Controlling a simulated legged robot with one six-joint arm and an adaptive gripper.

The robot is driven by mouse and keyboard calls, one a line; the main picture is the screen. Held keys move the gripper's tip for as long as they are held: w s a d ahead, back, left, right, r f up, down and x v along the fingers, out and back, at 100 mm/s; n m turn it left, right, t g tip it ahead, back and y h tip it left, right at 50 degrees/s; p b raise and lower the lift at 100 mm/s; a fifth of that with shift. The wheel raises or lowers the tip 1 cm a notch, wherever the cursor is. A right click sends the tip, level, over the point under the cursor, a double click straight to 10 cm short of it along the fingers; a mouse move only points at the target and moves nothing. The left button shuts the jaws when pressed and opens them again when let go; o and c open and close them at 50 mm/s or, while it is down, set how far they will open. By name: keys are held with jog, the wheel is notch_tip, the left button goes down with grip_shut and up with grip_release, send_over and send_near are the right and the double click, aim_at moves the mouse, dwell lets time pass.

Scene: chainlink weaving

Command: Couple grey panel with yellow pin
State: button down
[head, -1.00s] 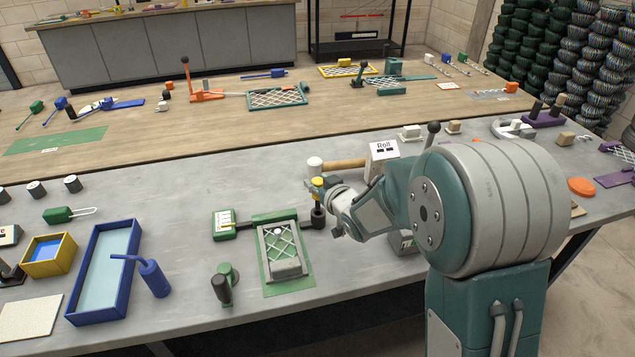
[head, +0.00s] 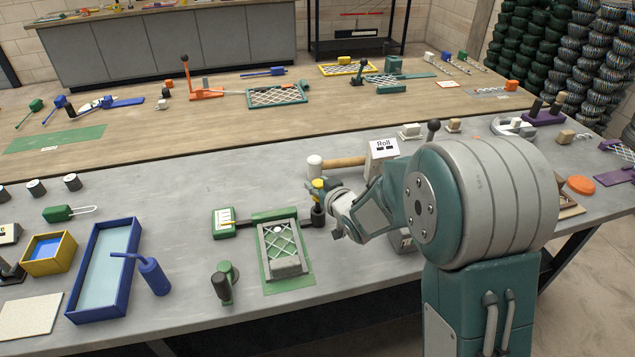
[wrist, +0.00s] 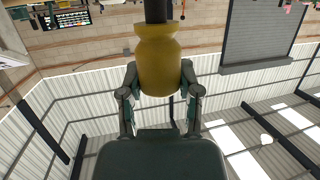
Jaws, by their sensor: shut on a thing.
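The yellow pin (wrist: 158,62) fills the middle of the wrist view. My gripper (wrist: 158,80) is shut on it, one finger on each side. A dark shaft runs from the yellow part to the top edge. In the head view the yellow pin (head: 318,187) is near my gripper (head: 323,190), above a dark cylinder (head: 317,216); I cannot tell whether they touch. The grey panel (head: 289,270), with white diagonal mesh, lies on a green mat (head: 295,285), left of and nearer than my gripper. The pin's far tip is hidden.
A green block with a white scale (head: 223,222) and dark bar sits beside the panel. A dark-handled green tool (head: 222,288) stands front left. A blue tray (head: 75,298) and bottle (head: 154,277) are farther left. A mallet (head: 340,162) lies behind my gripper.

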jog(key=shift+f, duration=2.05)
jog(key=shift+c, duration=1)
grip_release()
jog(key=shift+s, duration=0.1)
jog(key=v, duration=1.1)
jog(key=shift+s+d, duration=0.2)
jog(key=shift+s, duration=0.1)
